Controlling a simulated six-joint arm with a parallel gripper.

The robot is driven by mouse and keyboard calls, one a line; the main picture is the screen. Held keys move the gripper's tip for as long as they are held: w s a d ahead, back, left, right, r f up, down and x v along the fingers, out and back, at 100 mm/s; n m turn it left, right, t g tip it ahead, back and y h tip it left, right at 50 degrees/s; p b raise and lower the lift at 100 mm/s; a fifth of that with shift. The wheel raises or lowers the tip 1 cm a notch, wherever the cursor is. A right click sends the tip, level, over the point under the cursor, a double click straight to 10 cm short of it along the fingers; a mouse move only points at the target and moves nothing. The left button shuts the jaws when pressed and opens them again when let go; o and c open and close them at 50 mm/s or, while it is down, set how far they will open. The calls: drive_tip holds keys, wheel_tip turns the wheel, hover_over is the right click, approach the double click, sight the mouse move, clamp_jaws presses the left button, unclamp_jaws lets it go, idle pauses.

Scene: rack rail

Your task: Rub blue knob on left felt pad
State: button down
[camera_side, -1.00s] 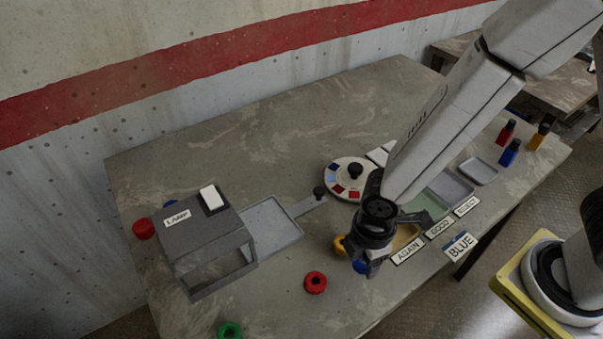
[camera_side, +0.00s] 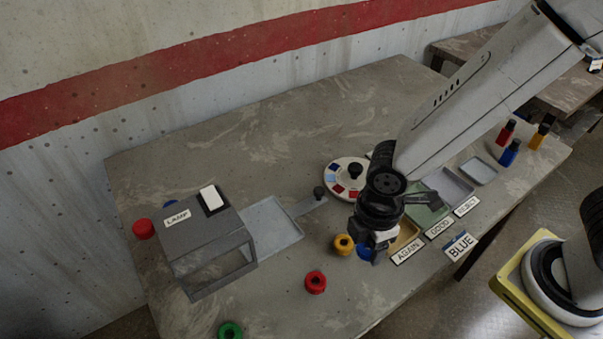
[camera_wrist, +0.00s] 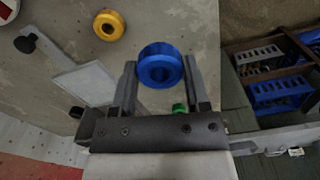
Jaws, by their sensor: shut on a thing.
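The blue knob (camera_side: 364,254) is a round ring shape with a hole in its middle. My gripper (camera_side: 368,248) is shut on it near the table's front edge, beside a yellow knob (camera_side: 343,244). In the wrist view the blue knob (camera_wrist: 155,66) sits between the two fingers of my gripper (camera_wrist: 160,80). Whether the knob touches the table is hard to tell. I cannot make out a left felt pad for sure; a pale flat piece behind the arm is mostly hidden.
A red knob (camera_side: 316,282) and a green knob (camera_side: 230,330) lie to the left. A grey lamp box (camera_side: 208,250) with a flat tray (camera_side: 266,230) stands left. A coloured dial (camera_side: 347,180) is behind my gripper. Labelled trays, including a green one (camera_side: 428,208), stand right.

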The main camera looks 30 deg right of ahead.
drive_tip(key=c, duration=0.7)
unclamp_jaws()
drive_tip(key=c, duration=0.5)
drive_tip(key=shift+w+d, duration=0.15)
drive_tip(key=shift+w, duration=0.35)
drive_tip(key=w+d+m, duration=0.2)
drive_tip(key=w+d, duration=0.3)
drive_tip(key=w+d+f+m, duration=0.1)
drive_tip(key=w+d+m, duration=0.1)
drive_tip(key=w+d, duration=0.4)
drive_tip(key=w+d+f+m, duration=0.1)
drive_tip(key=w+d+m, duration=0.1)
drive_tip(key=w+d, duration=0.4)
drive_tip(key=shift+d+m, duration=0.2)
drive_tip(key=shift+m, duration=0.1)
drive_tip(key=w+d, duration=0.1)
drive_tip(key=d, duration=0.2)
drive_tip(key=d+m, duration=0.1)
drive_tip(key=d, duration=0.2)
drive_tip(key=w+d+f+m, duration=0.1)
drive_tip(key=d, duration=0.2)
drive_tip(key=shift+w+d, duration=0.35)
